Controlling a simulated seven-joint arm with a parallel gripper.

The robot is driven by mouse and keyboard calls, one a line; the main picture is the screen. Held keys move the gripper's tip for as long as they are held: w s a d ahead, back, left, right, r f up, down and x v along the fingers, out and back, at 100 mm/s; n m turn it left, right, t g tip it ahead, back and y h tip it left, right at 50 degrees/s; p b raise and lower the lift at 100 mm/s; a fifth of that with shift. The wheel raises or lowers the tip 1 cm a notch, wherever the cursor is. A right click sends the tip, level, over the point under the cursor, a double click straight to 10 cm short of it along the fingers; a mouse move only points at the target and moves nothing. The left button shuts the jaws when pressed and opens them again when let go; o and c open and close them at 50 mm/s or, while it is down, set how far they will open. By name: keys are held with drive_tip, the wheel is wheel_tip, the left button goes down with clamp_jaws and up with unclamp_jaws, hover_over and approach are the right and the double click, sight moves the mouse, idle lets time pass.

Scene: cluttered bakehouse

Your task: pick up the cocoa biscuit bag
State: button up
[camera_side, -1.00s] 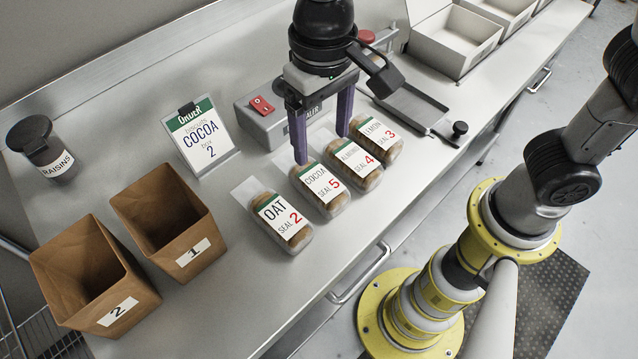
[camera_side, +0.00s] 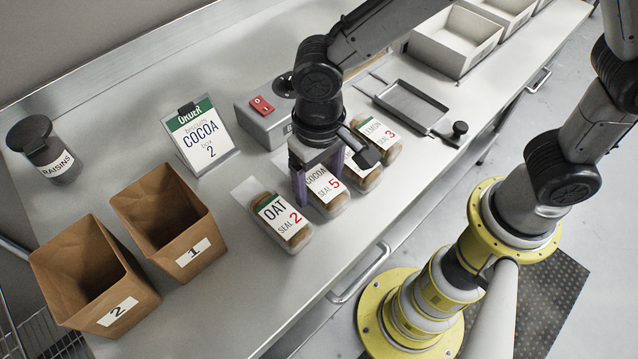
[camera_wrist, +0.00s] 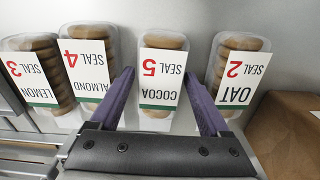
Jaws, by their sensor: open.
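The cocoa biscuit bag (camera_side: 330,198) is a clear bag of biscuits with a white and green label reading COCOA, SEAL 5. It lies on the steel counter between the oat bag (camera_side: 283,222) and the almond bag (camera_side: 367,180). In the wrist view the cocoa bag (camera_wrist: 160,80) lies between the two purple fingers of my gripper (camera_wrist: 165,98), label upside down. My gripper (camera_side: 320,186) is open, with the cocoa bag partly behind it in the side view. I cannot tell whether the fingers touch the bag.
The lemon bag (camera_side: 380,135) lies right of the almond bag. Paper box 1 (camera_side: 172,228) and box 2 (camera_side: 95,280) stand at left. An order card (camera_side: 201,140) reads COCOA, box 2. A grey machine (camera_side: 262,125) stands behind the bags. Raisins jar (camera_side: 45,150) is far left.

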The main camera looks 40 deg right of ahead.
clamp_jaws()
idle(0.4)
drive_tip(key=shift+r, duration=0.1)
